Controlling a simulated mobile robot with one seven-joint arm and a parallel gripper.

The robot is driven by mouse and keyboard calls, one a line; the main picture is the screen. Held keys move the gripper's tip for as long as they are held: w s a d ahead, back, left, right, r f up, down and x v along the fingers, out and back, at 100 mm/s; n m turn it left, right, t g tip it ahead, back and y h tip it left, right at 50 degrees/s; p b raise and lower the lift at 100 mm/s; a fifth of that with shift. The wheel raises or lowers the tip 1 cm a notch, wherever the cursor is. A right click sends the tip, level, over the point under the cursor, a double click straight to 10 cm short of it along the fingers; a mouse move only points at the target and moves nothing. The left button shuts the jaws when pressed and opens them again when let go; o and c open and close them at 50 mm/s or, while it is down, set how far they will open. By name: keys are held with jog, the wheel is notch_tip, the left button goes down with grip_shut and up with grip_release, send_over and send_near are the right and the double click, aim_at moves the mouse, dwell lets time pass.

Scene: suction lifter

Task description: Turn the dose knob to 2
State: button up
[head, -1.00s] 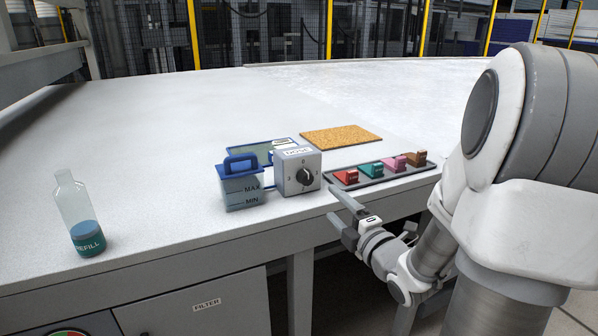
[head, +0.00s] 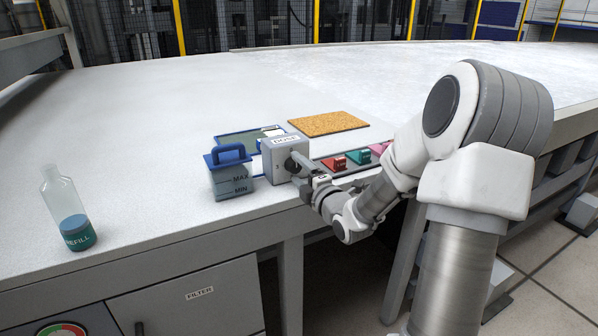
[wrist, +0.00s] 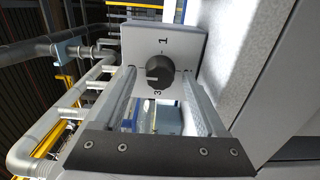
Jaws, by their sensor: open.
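The grey dose box (head: 270,163) stands near the table's front edge, labelled on top. Its dark round dose knob (head: 290,162) is partly hidden by my gripper (head: 299,171), which is right in front of it. In the wrist view, the knob (wrist: 160,74) shows between my two open fingers, one on each side, with no clear contact. A 1 stands above the knob and a 3 below it there. A light mark on the knob faces left, between those numerals. The numerals at left and right are not readable.
A blue-handled container (head: 231,178) stands close left of the box. A tray (head: 345,168) with coloured blocks lies to the right, partly behind my arm. A cork mat (head: 328,123) lies behind. A refill bottle (head: 68,210) stands far left. Table between is clear.

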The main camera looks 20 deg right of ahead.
grip_shut()
dwell(0.3)
